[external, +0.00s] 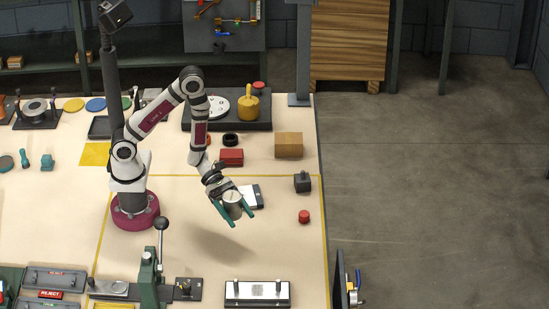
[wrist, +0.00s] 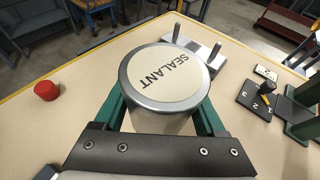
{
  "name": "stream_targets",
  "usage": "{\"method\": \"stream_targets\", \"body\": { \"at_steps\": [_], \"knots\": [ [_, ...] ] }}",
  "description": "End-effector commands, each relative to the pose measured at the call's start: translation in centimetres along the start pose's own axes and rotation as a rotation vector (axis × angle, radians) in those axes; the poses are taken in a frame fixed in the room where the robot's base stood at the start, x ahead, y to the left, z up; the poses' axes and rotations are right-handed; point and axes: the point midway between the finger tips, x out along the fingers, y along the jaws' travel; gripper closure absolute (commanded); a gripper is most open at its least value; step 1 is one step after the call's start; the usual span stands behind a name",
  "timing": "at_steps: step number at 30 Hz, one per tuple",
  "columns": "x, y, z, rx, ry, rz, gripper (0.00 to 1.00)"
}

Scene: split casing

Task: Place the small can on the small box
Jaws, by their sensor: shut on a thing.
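My gripper (external: 239,213) has green fingers and is shut on a light-grey can (external: 232,200), held above the table right of my base. In the wrist view the can (wrist: 166,76) shows its round lid, marked SEALANT, between the fingers. A tan cardboard box (external: 289,146) sits on the table farther back and to the right, apart from the can, with a clear top. A smaller red box (external: 231,157) lies left of it, behind my gripper. I cannot tell for certain which is the small box. Neither box shows clearly in the wrist view.
A dark block (external: 302,183) and a red cylinder (external: 304,216) stand near the right table edge. A plate with two pegs (external: 257,293) is at the front. A dark platform (external: 255,122) with a yellow pot is behind.

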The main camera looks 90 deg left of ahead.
Motion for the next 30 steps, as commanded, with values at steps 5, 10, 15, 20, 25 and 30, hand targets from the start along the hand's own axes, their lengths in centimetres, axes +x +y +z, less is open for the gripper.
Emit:
{"method": "stream_targets", "body": {
  "at_steps": [5,10,15,20,25,30],
  "knots": [
    [0.0,1.2,0.2,-0.012,0.0,0.031,0.99],
    [0.0,7.3,0.0,-0.074,-0.001,0.19,0.99],
    [-1.7,16.1,0.2,-0.178,-0.003,0.44,0.99],
    [-5.6,24.8,0.7,-0.305,-0.006,0.745,0.99],
    [-11.4,31.9,1.0,-0.45,-0.006,1.091,0.99],
    [-15.9,35.5,0.8,-0.558,-0.003,1.35,0.99]
  ]
}}
